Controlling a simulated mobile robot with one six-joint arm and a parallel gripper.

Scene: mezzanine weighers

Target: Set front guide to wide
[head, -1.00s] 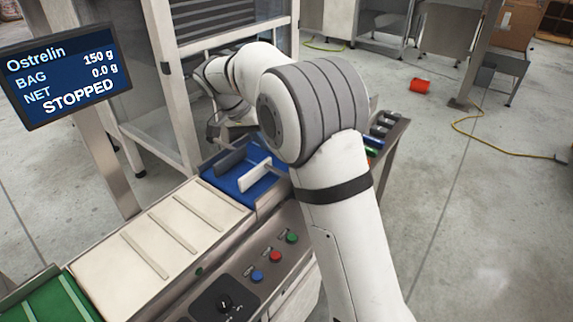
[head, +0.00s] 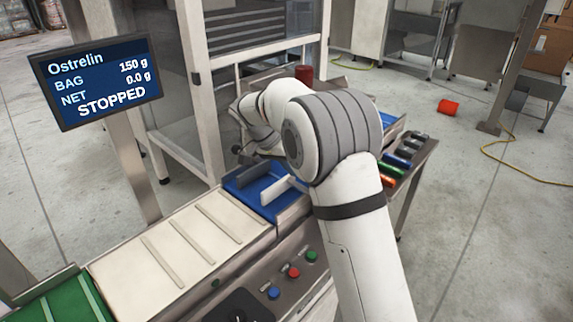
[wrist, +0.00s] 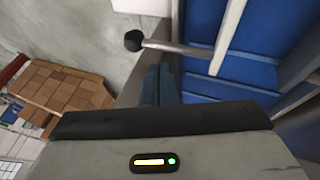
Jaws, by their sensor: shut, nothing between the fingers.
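Two guides stand on the blue bed (head: 240,186). I cannot tell which guide this rod belongs to. My gripper (wrist: 158,72) is shut and empty, with its fingertips just below the rod, beside the bed's edge; contact is unclear. In the head view my arm hides the gripper.
A pale belt with crossbars (head: 165,250) leads to the blue bed. Blue, red and green buttons (head: 293,272) sit on the front panel. A tray of coloured items (head: 405,150) is right of my arm. The screen (head: 97,82) reads STOPPED. A framed enclosure stands behind.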

